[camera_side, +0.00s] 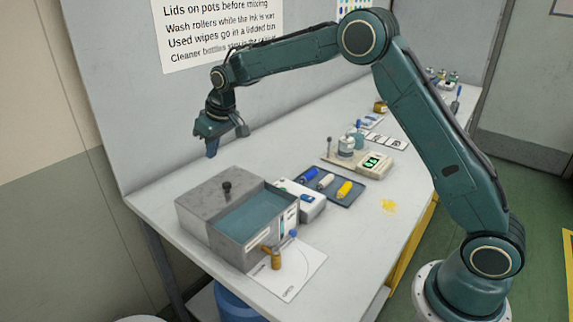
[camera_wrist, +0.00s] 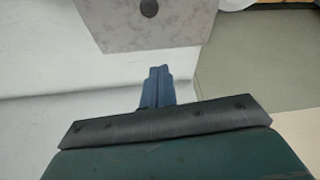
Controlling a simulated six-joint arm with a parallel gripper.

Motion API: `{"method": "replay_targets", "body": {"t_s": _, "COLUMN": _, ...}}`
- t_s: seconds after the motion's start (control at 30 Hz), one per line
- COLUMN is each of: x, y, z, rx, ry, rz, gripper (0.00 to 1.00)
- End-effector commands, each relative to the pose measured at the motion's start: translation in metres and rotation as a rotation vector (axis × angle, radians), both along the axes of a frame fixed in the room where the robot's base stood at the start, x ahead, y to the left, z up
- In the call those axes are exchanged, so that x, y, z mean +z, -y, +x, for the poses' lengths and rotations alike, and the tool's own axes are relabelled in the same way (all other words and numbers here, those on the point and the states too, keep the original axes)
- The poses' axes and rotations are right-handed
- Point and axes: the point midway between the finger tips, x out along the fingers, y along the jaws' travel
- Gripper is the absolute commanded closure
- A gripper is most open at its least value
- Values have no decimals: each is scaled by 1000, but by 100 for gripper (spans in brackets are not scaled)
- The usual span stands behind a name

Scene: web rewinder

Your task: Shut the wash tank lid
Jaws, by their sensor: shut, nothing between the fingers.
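The wash tank (camera_side: 252,252) is a grey box at the near left end of the bench. Its speckled grey lid (camera_side: 207,200) with a black knob (camera_side: 227,187) covers the left part of the top. The right part is open and shows blue-green liquid (camera_side: 256,213). My gripper (camera_side: 212,152) is above the bench by the back wall, behind the tank and higher than it, pointing down. In the wrist view its blue fingers (camera_wrist: 158,85) are together and empty. The lid (camera_wrist: 130,38) and knob (camera_wrist: 149,8) show at the top of that view, apart from the fingers.
A white box (camera_side: 303,200) and a tray (camera_side: 352,198) of coloured rollers stand right of the tank. A scale (camera_side: 368,165) is farther back. A brass-coloured piece (camera_side: 275,257) stands on a white sheet (camera_side: 296,276) in front. The bench by the wall is clear.

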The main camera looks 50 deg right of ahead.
Motion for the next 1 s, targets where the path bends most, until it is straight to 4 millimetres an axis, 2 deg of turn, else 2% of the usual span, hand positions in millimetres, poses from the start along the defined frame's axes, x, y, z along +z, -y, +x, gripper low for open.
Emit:
{"method": "replay_targets", "body": {"t_s": 0.2, "x": -31, "y": -2, "z": 11, "rx": 0, "ry": -2, "rz": 0, "gripper": 100}}
{"method": "replay_targets", "body": {"t_s": 0.53, "x": -70, "y": -4, "z": 25, "rx": 0, "ry": -1, "rz": 0, "gripper": 100}}
{"method": "replay_targets", "body": {"t_s": 1.0, "x": -72, "y": 1, "z": -7, "rx": -1, "ry": 1, "rz": 0, "gripper": 100}}
